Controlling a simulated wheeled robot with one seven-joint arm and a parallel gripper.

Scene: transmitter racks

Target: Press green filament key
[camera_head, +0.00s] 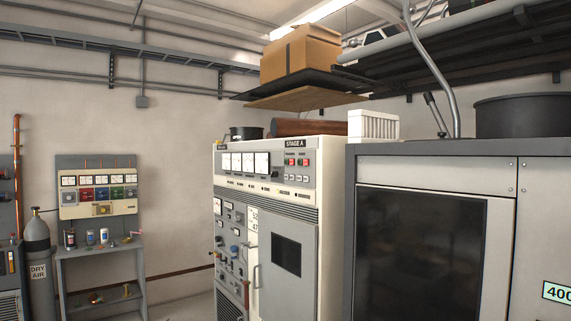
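A wall panel (97,187) at the left carries a row of meters above a row of coloured blocks, including a red one (86,193), a blue one (101,192) and a green one (116,191). A cabinet (304,213) marked STAGE A stands in the middle, with meters, red keys (297,162) and small pale keys along its upper panel. The labels by the keys are too small to read, so I cannot tell which key is the green filament key. My gripper is not in view.
A grey shelf unit (102,252) holding small items stands under the wall panel. A gas cylinder (38,262) marked DRY AIR is at its left. A large grey cabinet (530,230) fills the right foreground. A cardboard box (302,50) sits on an overhead shelf.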

